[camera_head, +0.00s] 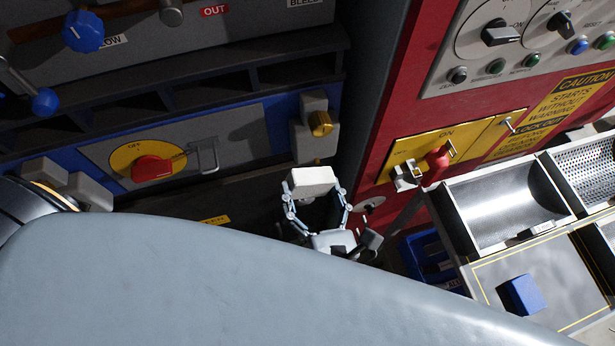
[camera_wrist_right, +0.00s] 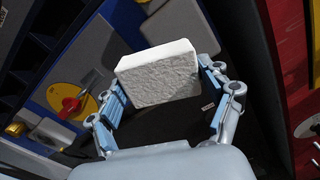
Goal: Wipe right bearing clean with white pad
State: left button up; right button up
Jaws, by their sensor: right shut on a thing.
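My right gripper (camera_head: 316,192) is shut on the white pad (camera_head: 312,180), a thick block with a rough face. In the right wrist view the pad (camera_wrist_right: 160,75) sits between the two fingers, its broad face toward the camera. What looks like the right bearing is a grey block with a brass cap (camera_head: 320,123), on the machine front to the right of the red switch. In the head view the pad is just below this block in the picture; a gap shows between them. I cannot tell whether dirt is on the bearing. My left gripper is out of view.
A red switch handle (camera_head: 152,168) on a yellow disc and a metal latch (camera_head: 206,156) stick out of the machine. The red cabinet (camera_head: 400,110) stands at the right. A workbench tray (camera_head: 478,212) and a blue block (camera_head: 525,294) are at the lower right.

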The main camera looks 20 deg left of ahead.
jog(key=shift+s+d, duration=0.1)
jog(key=shift+s, duration=0.05)
jog(key=shift+b+v, duration=0.65)
jog(key=shift+v, duration=0.3)
jog(key=shift+s+d+f, duration=0.1)
jog(key=shift+s+d, duration=0.1)
jog(key=shift+s, duration=0.15)
jog(key=shift+s+d, duration=0.1)
